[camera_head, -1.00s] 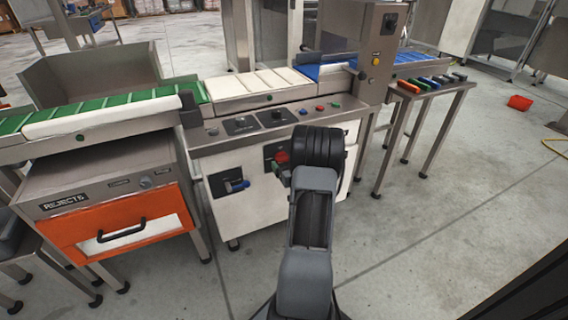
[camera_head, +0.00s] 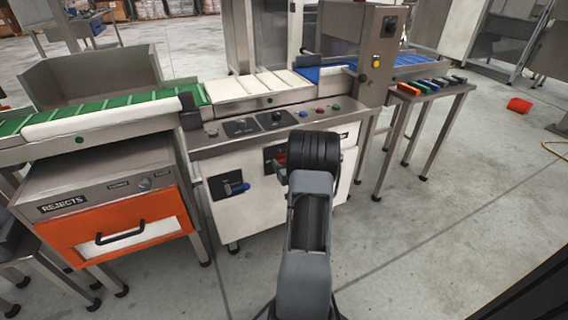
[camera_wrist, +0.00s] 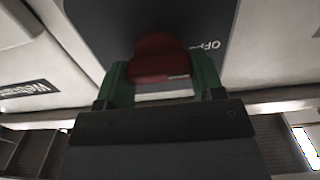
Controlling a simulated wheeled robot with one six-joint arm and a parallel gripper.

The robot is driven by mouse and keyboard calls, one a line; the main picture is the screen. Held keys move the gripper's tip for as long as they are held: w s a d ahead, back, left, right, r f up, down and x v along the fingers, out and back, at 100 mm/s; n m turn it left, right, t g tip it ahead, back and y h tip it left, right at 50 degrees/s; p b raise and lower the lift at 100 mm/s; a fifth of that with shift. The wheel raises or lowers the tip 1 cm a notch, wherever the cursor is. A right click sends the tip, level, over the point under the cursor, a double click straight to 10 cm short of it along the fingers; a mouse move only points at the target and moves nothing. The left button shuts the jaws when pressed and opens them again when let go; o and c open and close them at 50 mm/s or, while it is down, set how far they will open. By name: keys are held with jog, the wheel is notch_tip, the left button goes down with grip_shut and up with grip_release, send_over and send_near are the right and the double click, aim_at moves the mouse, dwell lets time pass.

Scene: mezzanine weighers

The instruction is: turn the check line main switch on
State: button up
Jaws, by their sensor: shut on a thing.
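The main switch has a red handle (camera_wrist: 158,58) on a dark plate (camera_wrist: 100,30), near the top middle of the wrist view. Part of an "OFF" label shows upside down to the right of the handle. My gripper (camera_wrist: 160,74) has green fingers on both sides of the red handle and is shut on it. In the head view the plate (camera_head: 268,153) is on the front of the white check line cabinet (camera_head: 262,212). My arm hides much of the switch there, with only a little red (camera_head: 280,160) showing.
A second dark plate with a blue-handled part (camera_head: 240,187) is left on the cabinet front. An orange rejects drawer (camera_head: 160,233) stands further left. A side table (camera_head: 462,90) with several coloured items is at the right. The floor in front is clear.

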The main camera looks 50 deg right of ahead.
jog(key=shift+c, duration=1.1)
jog(key=shift+m, duration=0.3)
jog(key=m+p, duration=0.1)
jog(key=m, duration=0.2)
jog(key=shift+d+r+m, duration=0.1)
jog(key=shift+m, duration=0.2)
jog(key=m+p, duration=0.1)
jog(key=m, duration=0.3)
jog(key=shift+s+m+p, duration=0.1)
jog(key=shift+m+p, duration=0.2)
jog(key=m+p, duration=0.1)
jog(key=m, duration=0.3)
jog(key=shift+d+p, duration=0.1)
jog(key=shift+p, duration=0.2)
jog(key=shift+f+m+p, duration=0.15)
jog(key=shift+m+p, duration=0.2)
jog(key=shift+m, duration=0.9)
jog(key=shift+f+m+p, duration=0.15)
jog(key=shift+m+p, duration=0.2)
jog(key=shift+m, duration=0.9)
